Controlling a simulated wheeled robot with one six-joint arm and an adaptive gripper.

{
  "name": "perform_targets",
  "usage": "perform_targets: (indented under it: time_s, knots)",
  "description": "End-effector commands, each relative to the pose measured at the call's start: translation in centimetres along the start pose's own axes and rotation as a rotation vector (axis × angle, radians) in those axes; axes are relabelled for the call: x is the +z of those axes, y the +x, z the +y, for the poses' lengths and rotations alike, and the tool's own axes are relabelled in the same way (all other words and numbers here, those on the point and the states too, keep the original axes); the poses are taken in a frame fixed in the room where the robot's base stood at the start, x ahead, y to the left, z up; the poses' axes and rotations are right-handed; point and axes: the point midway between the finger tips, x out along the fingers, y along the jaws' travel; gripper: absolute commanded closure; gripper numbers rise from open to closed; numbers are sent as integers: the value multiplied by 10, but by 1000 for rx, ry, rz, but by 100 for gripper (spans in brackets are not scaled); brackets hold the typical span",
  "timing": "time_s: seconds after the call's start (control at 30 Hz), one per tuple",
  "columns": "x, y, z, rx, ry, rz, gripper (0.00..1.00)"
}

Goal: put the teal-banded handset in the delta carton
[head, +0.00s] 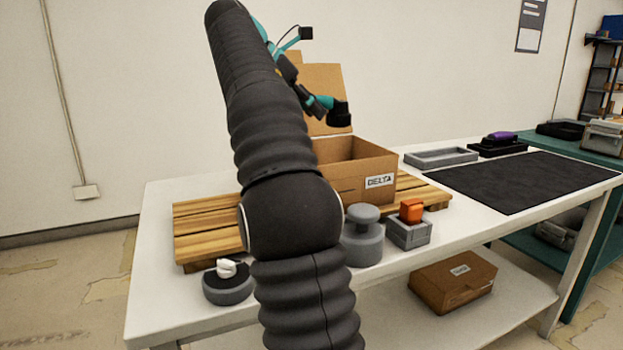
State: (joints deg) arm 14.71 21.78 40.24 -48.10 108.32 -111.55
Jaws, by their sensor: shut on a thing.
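The delta carton (340,187) stands open on a wooden pallet on the white table, its DELTA label facing front right and flaps raised at the back. My gripper (303,92) is above the carton, in front of its raised back flap. It is shut on a dark handset with a teal band (319,103), which hangs tilted with its black end to the lower right, apart from the carton. My arm hides the carton's left part and much of the grip.
An orange block (411,211) sits in a grey holder beside a grey knobbed weight (363,246). A dark round base (228,290) bears a white item. A grey tray (441,157) and black mat (520,181) lie right. Another carton (453,286) is on the lower shelf.

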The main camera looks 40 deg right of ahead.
Motion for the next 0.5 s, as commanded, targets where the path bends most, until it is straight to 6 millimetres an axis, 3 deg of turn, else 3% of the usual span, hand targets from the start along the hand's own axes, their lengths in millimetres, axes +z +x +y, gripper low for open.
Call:
perform_targets:
  time_s: [0.2, 0.5]
  knots:
    - [-18, 19, -2, -1, 0, -1, 100]
    - [-66, 69, -1, -3, 2, 0, 100]
